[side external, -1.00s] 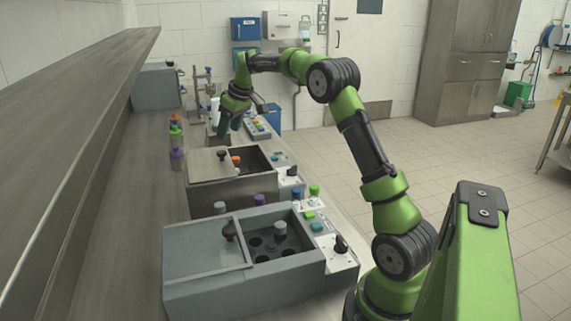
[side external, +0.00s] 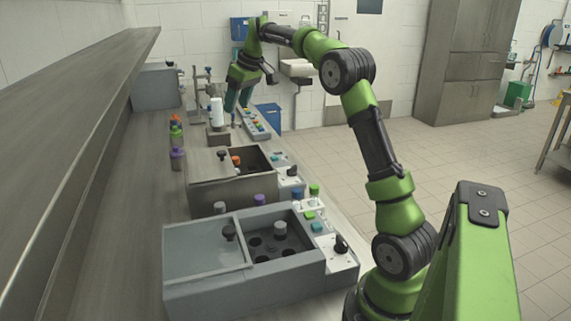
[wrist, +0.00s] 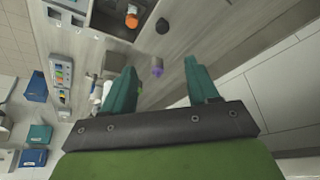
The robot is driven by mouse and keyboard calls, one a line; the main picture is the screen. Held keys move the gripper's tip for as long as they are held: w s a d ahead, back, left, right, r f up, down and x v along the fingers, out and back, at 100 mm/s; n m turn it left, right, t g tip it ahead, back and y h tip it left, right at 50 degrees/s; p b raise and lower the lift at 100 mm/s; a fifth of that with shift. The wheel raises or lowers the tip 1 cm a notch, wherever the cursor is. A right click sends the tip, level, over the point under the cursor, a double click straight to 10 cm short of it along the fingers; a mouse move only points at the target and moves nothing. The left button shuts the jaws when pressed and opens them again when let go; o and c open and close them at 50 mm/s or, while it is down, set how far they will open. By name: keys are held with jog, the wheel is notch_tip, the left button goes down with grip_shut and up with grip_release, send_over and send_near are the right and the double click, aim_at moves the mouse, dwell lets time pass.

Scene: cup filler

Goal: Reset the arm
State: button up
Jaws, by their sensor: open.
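My gripper (side external: 237,97) is raised above the far part of the bench in the side view, near the cup filler with its white cylinder (side external: 216,112). In the wrist view, my gripper (wrist: 158,82) shows two teal fingers spread wide apart with nothing held between them. A purple-capped cup (wrist: 157,70) on the bench shows in the gap between the fingers, well below them. The fingertips are small and partly hidden in the side view.
A steel box (side external: 232,194) with a half-open lid and a grey box (side external: 245,305) with round holes stand along the bench. Several coloured-capped cups, including a purple one (side external: 178,160), stand at the left. A button panel (side external: 254,124) lies near the gripper.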

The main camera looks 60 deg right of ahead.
jog(key=s+a+f+m+t+y, duration=0.1)
jog(key=s+a+f, duration=0.2)
jog(key=s+a, duration=0.9)
jog(key=s+a+f+m+t+y, duration=0.1)
jog(key=s+a+f+m, duration=0.1)
jog(key=s+a, duration=1.1)
jog(key=a+f, duration=0.1)
jog(key=a, duration=0.2)
jog(key=shift+s+a+t, duration=0.25)
jog(key=shift+s+t, duration=0.05)
